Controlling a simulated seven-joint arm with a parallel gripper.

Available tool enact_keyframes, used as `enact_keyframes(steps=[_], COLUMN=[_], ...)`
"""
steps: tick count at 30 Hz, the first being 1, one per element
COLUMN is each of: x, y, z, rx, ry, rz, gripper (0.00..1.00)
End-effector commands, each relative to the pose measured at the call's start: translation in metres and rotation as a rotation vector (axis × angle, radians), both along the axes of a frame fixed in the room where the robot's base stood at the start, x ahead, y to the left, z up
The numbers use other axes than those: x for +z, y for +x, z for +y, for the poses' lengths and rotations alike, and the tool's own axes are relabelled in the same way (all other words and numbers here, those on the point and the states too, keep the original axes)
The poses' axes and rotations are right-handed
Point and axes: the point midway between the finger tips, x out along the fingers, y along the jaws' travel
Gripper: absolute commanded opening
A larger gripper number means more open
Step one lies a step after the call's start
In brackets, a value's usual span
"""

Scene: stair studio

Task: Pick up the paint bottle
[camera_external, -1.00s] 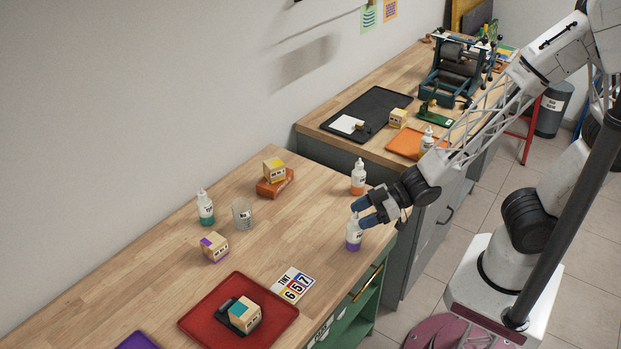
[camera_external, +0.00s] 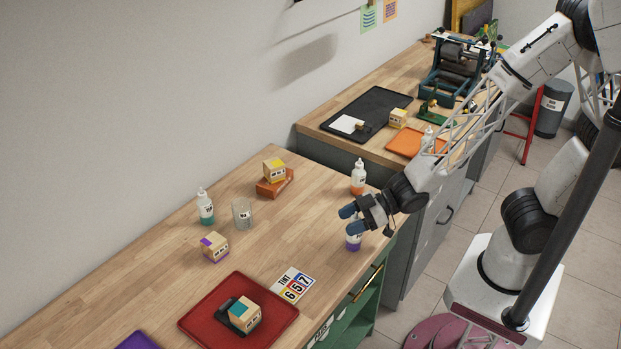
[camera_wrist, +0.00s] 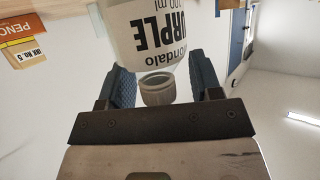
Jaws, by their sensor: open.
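A white paint bottle with purple paint (camera_external: 353,243) stands upright near the front right edge of the near bench. My gripper (camera_external: 349,220) is at its upper part and hides its top in the external view. In the wrist view the same bottle (camera_wrist: 158,35) shows upside down with a "PURPLE" label, its grey cap between my two blue fingers (camera_wrist: 162,80). The fingers are apart, with gaps visible beside the cap. Two more paint bottles stand on this bench, one teal (camera_external: 206,210) and one orange (camera_external: 358,181).
Bare wood lies left of my gripper.

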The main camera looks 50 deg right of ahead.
Motion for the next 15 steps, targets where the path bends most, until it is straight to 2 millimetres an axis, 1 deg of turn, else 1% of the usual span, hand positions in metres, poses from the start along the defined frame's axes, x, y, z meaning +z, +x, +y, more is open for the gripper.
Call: enact_keyframes(steps=[1,2,12,13,15], x=[0.0000,0.0000,-0.0001,-0.0001,-0.0002], y=[0.0000,0.0000,-0.0001,-0.0001,-0.0001], z=[0.0000,0.0000,-0.0001,-0.0001,-0.0002], rx=[0.000,0.000,0.000,0.000,0.000], ry=[0.000,0.000,0.000,0.000,-0.001], rz=[0.000,0.000,0.000,0.000,0.001], gripper=[0.59,0.56,0.04,0.00,0.00])
